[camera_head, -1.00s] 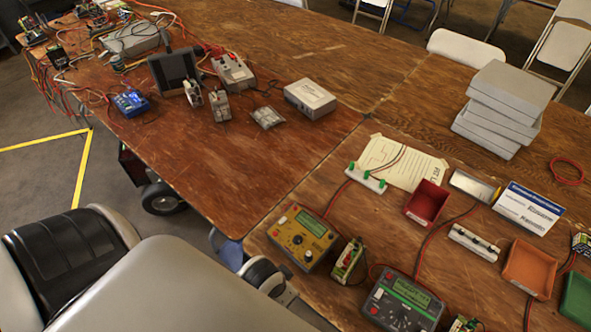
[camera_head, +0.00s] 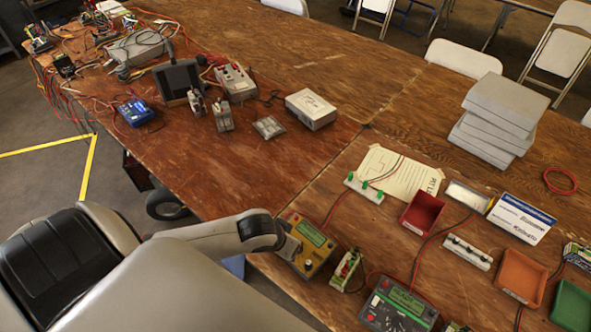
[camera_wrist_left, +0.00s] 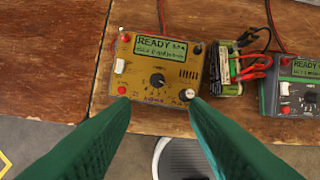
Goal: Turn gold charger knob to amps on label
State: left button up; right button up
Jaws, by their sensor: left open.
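The gold charger (camera_head: 314,238) lies at the table's near edge. In the left wrist view the gold charger (camera_wrist_left: 134,75) shows a green READY screen (camera_wrist_left: 160,47), smaller text blurred, and a dark round knob (camera_wrist_left: 158,80) in its middle. Knob markings are too small to read. My left gripper (camera_head: 290,246) covers part of the charger in the head view. In the wrist view its green fingers (camera_wrist_left: 160,101) are apart and empty, tips in line with the charger's near edge, below the knob. A printed sheet (camera_head: 398,172) lies behind; its text is unreadable. My right gripper is out of view.
A battery pack with wires (camera_head: 347,270) stands right of the gold charger, and a dark grey charger (camera_head: 398,306) beyond it. A red tray (camera_head: 423,213), an orange tray (camera_head: 520,277) and a white-blue box (camera_head: 522,218) lie further right. The brown table (camera_head: 240,165) has free room at left.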

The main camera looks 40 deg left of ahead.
pick_arm(q)
jog(key=x, duration=1.2)
jog(key=shift+a+f, duration=0.1)
jog(key=shift+a, duration=0.1)
grip_shut()
